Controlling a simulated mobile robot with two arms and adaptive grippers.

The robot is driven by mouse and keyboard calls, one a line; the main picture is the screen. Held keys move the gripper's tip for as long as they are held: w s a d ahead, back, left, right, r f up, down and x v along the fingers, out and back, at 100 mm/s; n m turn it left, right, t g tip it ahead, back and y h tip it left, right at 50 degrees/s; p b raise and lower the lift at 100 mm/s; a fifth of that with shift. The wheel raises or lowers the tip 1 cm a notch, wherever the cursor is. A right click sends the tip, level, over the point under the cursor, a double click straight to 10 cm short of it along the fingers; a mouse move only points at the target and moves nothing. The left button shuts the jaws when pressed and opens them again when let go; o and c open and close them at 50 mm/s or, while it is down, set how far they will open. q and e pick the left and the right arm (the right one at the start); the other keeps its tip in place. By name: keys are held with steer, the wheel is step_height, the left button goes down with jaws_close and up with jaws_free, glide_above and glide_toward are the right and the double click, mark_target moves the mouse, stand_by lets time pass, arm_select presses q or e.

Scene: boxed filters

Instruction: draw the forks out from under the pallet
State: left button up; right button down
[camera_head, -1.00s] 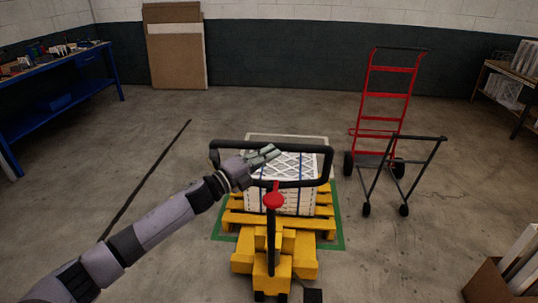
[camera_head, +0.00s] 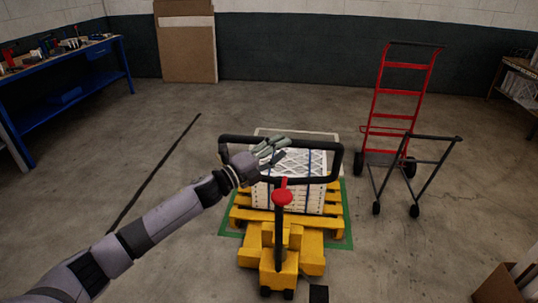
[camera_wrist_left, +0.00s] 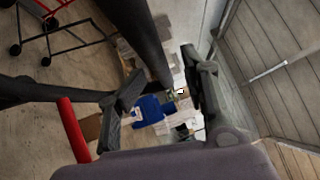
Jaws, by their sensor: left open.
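A yellow pallet jack (camera_head: 280,256) with a black loop handle (camera_head: 340,165) and a red knob (camera_head: 282,197) stands in front of a yellow pallet (camera_head: 333,211). White boxed filters (camera_head: 300,190) are stacked on the pallet. The jack's body is close against the pallet's near side; its forks are hidden from view. My left gripper (camera_head: 277,148) is open at the upper left of the handle loop, overlapping its top bar; I cannot tell whether it touches. In the left wrist view, its two fingers (camera_wrist_left: 163,92) are apart, with black bar sections close by. My right gripper is not in view.
Green floor marking (camera_head: 347,235) surrounds the pallet. A red hand truck (camera_head: 403,93) and a black wheeled frame (camera_head: 420,170) stand to the right. A carton (camera_head: 496,287) is at the lower right. A blue workbench (camera_head: 105,48) is at left. Floor left of the pallet is largely clear.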

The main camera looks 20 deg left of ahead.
arm_select(q)
steer(key=v, duration=1.2)
steer(key=shift+w+a+f, duration=0.15)
steer(key=shift+w+a, duration=0.1)
